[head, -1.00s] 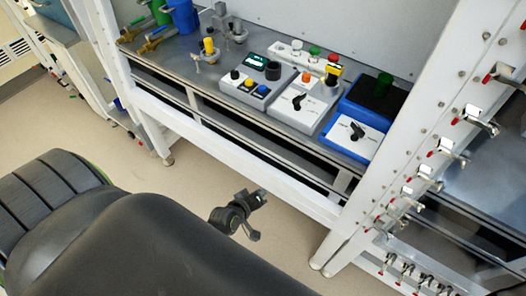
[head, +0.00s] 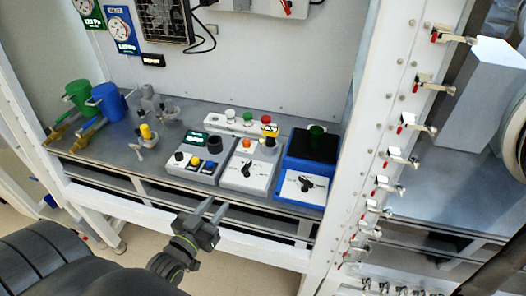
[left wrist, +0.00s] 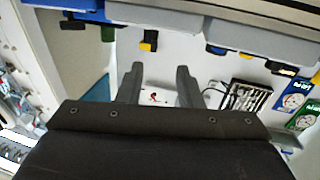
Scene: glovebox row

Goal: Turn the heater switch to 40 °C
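My left gripper (head: 213,208) is in front of the bench's front edge, below the instruments. Its two fingers are apart and empty; the left wrist view also shows them (left wrist: 159,85) spread, with nothing between. Two black rotary switches stand out in the head view: one (head: 247,167) on a grey-white box (head: 239,182) with an orange button, and one (head: 306,183) on the white front panel of a blue unit (head: 284,194) with a black top plate. I cannot read which is the heater switch or its °C marks. The gripper touches neither. My right gripper is not in view.
A grey button box (head: 178,173) stands left of the switch boxes. A white strip (head: 225,125) with coloured buttons is behind. A white post (head: 375,120) with clamps rises at right. Blue (head: 108,100) and green (head: 80,95) containers are at left.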

